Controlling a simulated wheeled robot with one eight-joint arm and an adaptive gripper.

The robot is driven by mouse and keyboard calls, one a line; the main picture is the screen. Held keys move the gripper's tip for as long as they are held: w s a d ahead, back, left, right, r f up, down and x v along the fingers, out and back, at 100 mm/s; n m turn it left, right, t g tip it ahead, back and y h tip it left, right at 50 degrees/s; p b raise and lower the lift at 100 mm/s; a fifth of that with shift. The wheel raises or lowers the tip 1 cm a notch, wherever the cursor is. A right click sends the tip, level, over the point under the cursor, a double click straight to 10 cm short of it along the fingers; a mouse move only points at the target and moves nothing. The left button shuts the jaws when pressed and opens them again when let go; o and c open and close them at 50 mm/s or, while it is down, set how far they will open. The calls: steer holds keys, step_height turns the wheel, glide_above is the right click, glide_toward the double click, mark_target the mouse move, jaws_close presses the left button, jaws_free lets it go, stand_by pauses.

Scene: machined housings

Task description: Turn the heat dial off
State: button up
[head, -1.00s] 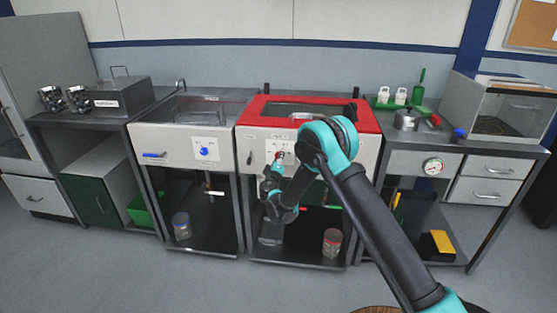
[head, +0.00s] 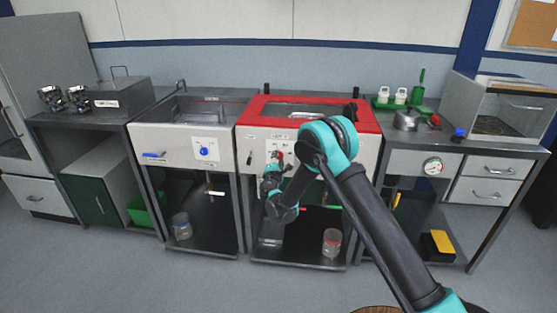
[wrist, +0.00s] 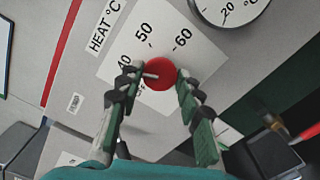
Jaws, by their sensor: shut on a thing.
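The red heat dial (wrist: 160,74) sits on a white plate (wrist: 192,56) printed with 40, 50 and 60, beside a HEAT °C label (wrist: 104,27). My gripper (wrist: 156,84) is shut on the dial, with one finger on each side of it. A small pale pointer on the dial points left, toward the side of the 40. The marking below the 40 is partly hidden by the left finger. In the head view the dial (head: 280,155) is small on the front of the red-topped unit (head: 368,118), and my wrist partly covers that panel.
A round gauge (wrist: 231,8) is above right of the dial in the wrist view. A similar unit with a blue knob (head: 204,152) stands to the left. A jar (head: 332,242) stands on the shelf below.

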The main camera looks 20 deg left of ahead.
steer(key=n, duration=0.6)
steer(key=shift+s+n, duration=0.1)
steer(key=shift+n, duration=0.2)
steer(key=n, duration=0.6)
steer(key=shift+n, duration=0.3)
steer(key=o, duration=1.1)
steer(key=shift+o, duration=0.2)
steer(key=v, duration=1.2)
steer(key=shift+d, duration=0.1)
